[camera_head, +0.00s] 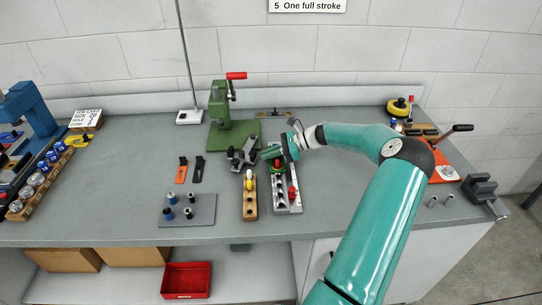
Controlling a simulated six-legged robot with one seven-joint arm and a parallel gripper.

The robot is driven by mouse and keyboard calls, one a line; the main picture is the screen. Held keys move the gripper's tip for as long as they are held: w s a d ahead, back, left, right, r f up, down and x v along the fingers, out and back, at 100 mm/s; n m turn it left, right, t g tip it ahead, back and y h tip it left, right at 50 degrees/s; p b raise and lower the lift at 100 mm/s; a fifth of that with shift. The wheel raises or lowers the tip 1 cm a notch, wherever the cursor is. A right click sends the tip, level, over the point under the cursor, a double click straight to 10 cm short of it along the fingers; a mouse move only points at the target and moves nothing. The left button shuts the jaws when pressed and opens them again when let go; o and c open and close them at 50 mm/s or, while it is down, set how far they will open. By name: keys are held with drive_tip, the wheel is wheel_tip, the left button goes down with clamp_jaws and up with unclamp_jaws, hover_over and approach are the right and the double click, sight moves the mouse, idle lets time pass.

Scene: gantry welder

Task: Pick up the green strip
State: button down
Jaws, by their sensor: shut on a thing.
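My gripper (239,162) reaches in from the right over the middle of the bench, its dark jaws just in front of the green press (219,122). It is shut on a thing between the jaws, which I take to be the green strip. The strip is too small and too hidden by the jaws to make out. An orange strip (181,172) and a black strip (198,171) lie apart to the left of the jaws.
A wooden block (250,208) with a yellow-topped piece and a grey tray (288,207) with red and green pieces stand near the jaws. A grey peg plate (201,213) is front left. An orange-red lever tool (449,164) and black vise (480,188) are right.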

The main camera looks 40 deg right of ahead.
drive_tip(key=shift+r, duration=0.45)
wheel_tip(320, 180, up, 2)
drive_tip(key=shift+r, duration=0.1)
drive_tip(key=s+a+r, duration=0.9)
drive_tip(key=a, duration=0.1)
drive_tip(key=shift+s+r, duration=0.3)
drive_tip(key=shift+s, duration=0.1)
